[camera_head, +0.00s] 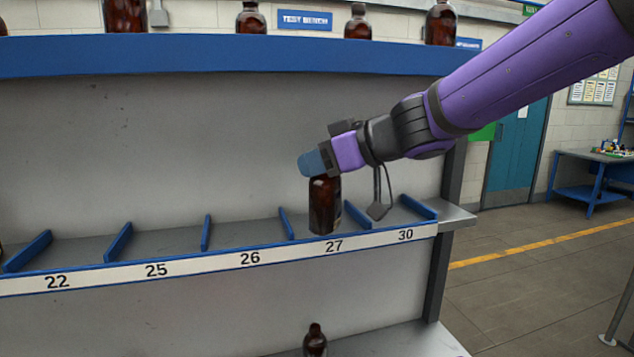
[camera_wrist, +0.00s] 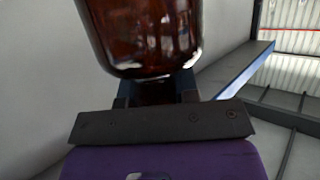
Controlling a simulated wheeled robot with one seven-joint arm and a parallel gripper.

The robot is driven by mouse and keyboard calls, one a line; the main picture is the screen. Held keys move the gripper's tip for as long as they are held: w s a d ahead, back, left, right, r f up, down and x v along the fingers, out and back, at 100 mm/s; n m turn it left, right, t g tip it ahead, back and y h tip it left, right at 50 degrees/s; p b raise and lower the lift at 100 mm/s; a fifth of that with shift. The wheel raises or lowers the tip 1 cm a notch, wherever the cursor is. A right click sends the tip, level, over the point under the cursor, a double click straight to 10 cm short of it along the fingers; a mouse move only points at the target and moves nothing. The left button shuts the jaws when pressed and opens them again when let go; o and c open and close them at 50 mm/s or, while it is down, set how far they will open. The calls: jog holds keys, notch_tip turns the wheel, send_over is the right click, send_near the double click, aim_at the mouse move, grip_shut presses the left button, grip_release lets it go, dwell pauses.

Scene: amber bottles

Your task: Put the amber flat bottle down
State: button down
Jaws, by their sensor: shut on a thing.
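The amber flat bottle (camera_head: 325,207) is dark brown glass and hangs upright below my gripper (camera_head: 312,163) in the head view. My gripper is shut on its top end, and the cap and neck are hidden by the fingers. The bottle's lower end is in front of the shelf slot labelled 27, overlapping the slot's front edge in the picture. I cannot tell whether it touches the shelf. In the wrist view the bottle (camera_wrist: 145,35) fills the top middle, beyond the gripper's dark body (camera_wrist: 160,122).
The middle shelf's label strip (camera_head: 205,266) reads 22, 25, 26, 27 and 30, with blue dividers (camera_head: 206,232) between slots. The other visible slots look mostly clear. Several amber bottles (camera_head: 251,18) stand on the blue top shelf (camera_head: 220,54). Another bottle (camera_head: 315,341) stands on the lower shelf.

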jog(key=w+f, duration=0.4)
jog(key=w, duration=0.7)
jog(key=shift+f, duration=0.25)
jog(key=shift+a+f, duration=0.1)
jog(key=shift+f, duration=0.05)
jog(key=c, duration=0.9)
grip_release()
jog(key=shift+o, duration=0.2)
